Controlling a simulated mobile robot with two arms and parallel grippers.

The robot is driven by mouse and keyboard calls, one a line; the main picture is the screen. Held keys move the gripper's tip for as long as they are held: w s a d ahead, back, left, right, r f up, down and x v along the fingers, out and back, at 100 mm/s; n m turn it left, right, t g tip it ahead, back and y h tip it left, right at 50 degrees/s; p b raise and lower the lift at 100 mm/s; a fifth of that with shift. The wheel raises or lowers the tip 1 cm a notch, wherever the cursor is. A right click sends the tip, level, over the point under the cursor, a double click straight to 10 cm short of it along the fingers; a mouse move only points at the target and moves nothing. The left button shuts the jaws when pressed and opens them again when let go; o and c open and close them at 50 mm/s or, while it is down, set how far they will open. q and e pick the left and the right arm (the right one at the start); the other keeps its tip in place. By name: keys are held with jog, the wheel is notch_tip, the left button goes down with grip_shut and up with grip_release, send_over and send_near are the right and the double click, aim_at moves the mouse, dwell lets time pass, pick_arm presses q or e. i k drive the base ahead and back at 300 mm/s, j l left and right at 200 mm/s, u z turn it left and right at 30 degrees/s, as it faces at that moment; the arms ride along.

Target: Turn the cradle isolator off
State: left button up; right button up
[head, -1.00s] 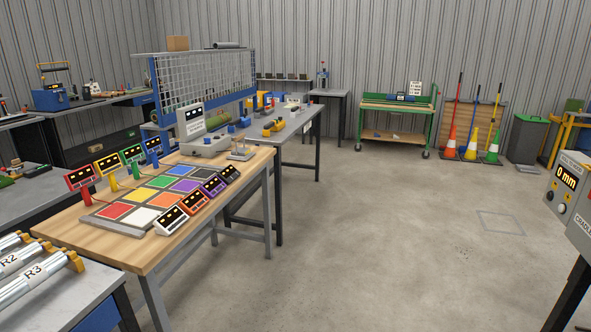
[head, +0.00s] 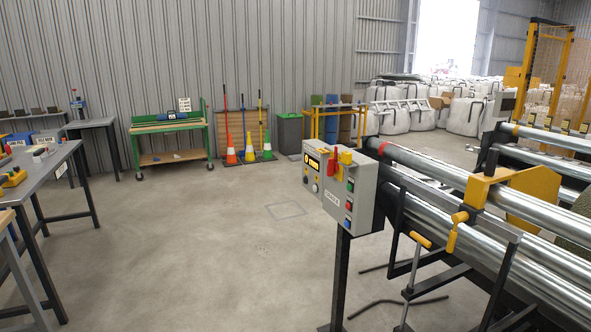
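A grey control box (head: 345,186) stands on a dark post in the middle of the head view, left of the roller cradle (head: 450,180). Its left face has a small lit display and knobs. A red and yellow switch (head: 340,160) sits near its top; it looks like the isolator, but its on or off position is too small to tell. Red, green and blue buttons show on its right face. The label is too small to read fully. Neither of my grippers is in view.
Open concrete floor (head: 210,240) lies left of and before the box. A grey bench (head: 50,165) stands at the left. A green trolley (head: 170,140), traffic cones (head: 249,148) and a grey bin (head: 290,132) line the wall. Yellow handles (head: 455,230) stick out from the cradle.

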aim_at(332, 165)
jog(key=z, duration=0.55)
jog(key=i+j+z, duration=0.4)
jog(key=j+z, duration=0.2)
jog(key=i+j+z, duration=0.1)
jog(key=j+z, duration=0.15)
jog(key=j, duration=0.2)
